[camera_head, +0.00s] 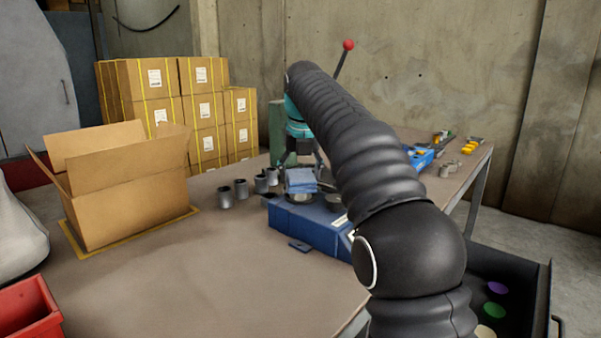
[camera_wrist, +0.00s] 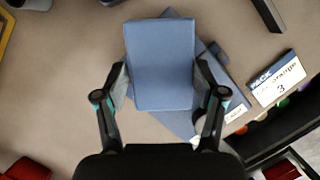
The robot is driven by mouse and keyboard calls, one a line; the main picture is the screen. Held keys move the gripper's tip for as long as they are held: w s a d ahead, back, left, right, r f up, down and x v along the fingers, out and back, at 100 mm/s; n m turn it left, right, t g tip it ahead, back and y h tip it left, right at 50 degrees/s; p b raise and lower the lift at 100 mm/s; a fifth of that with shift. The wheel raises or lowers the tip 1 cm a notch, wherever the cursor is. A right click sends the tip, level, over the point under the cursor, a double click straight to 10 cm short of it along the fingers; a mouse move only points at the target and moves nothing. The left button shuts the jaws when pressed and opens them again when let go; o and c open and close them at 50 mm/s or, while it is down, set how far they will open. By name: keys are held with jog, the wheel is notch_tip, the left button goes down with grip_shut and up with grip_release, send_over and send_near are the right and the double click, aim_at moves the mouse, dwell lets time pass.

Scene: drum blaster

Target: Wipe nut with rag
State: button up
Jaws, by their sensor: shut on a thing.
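My gripper (camera_wrist: 160,94) is shut on a folded blue rag (camera_wrist: 160,60), with one finger at each side of it. In the head view, the rag (camera_head: 300,180) hangs below my gripper (camera_head: 302,160), over the left part of a blue box-like fixture (camera_head: 305,227). A round metal piece (camera_head: 300,198), perhaps a nut, shows just under the rag on the fixture. I cannot tell whether the rag touches it. In the wrist view, the rag hides much of the blue fixture (camera_wrist: 207,52) and whatever lies beneath it.
Several grey metal cylinders (camera_head: 225,197) stand left of the fixture. An open cardboard box (camera_head: 125,195) is on the table's left. A red bin (camera_head: 28,308) is at front left. A dark drawer (camera_head: 520,275) is at right. The front table surface is clear.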

aim_at(302, 181)
jog(key=shift+w+a, duration=0.1)
jog(key=shift+w, duration=0.4)
jog(key=shift+s, duration=0.1)
jog(key=shift+s+d+b, duration=0.2)
jog(key=shift+s+b, duration=0.5)
jog(key=shift+s, duration=0.35)
jog(key=shift+s+d+b, duration=0.15)
jog(key=shift+s+b, duration=0.55)
jog(key=shift+s, duration=0.35)
jog(key=w+p, duration=0.2)
jog(key=p, duration=0.1)
jog(key=shift+a+r, duration=0.15)
jog(key=shift+w, duration=0.3)
jog(key=shift+w+a, duration=0.2)
jog(key=shift+w, duration=0.7)
jog(key=shift+s+f, duration=0.15)
jog(key=shift+f, duration=0.05)
